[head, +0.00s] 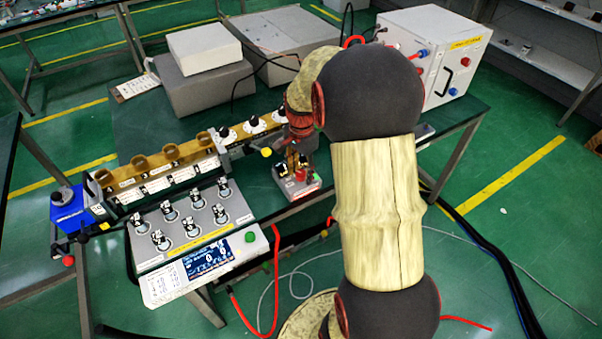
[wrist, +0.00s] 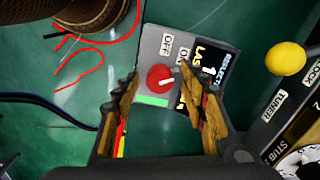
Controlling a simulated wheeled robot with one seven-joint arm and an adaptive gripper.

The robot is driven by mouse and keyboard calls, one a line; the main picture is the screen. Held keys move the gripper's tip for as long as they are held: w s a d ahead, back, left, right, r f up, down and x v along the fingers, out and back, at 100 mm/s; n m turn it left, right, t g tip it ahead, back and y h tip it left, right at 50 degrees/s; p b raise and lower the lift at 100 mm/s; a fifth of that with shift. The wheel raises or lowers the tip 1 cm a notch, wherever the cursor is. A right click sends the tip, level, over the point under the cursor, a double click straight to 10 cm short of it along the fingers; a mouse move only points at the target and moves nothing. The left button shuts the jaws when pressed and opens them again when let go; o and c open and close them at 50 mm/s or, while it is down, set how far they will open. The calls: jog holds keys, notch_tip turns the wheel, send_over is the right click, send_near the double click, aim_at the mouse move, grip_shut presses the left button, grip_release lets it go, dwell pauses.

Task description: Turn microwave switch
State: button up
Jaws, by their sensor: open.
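The switch is a red round knob (wrist: 160,78) with a white mark, on a small grey box (wrist: 160,45) printed OFF and ON in the wrist view. The mark points to the right, roughly toward the ON print. In the head view the box (head: 310,187) sits at the table's front edge, with the red knob (head: 300,175) partly covered. My gripper (wrist: 158,80) is open, with one finger on each side of the knob in the wrist view. My gripper (head: 296,160) is above the box in the head view. I cannot tell whether the fingers touch the knob.
A yellow knob (wrist: 286,58) and a tuner panel (wrist: 285,105) stand close on the right in the wrist view. In the head view, a control panel with several knobs (head: 192,225) lies left of the box. A white power unit (head: 432,55) stands at the back right.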

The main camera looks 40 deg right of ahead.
grip_shut()
dwell(0.5)
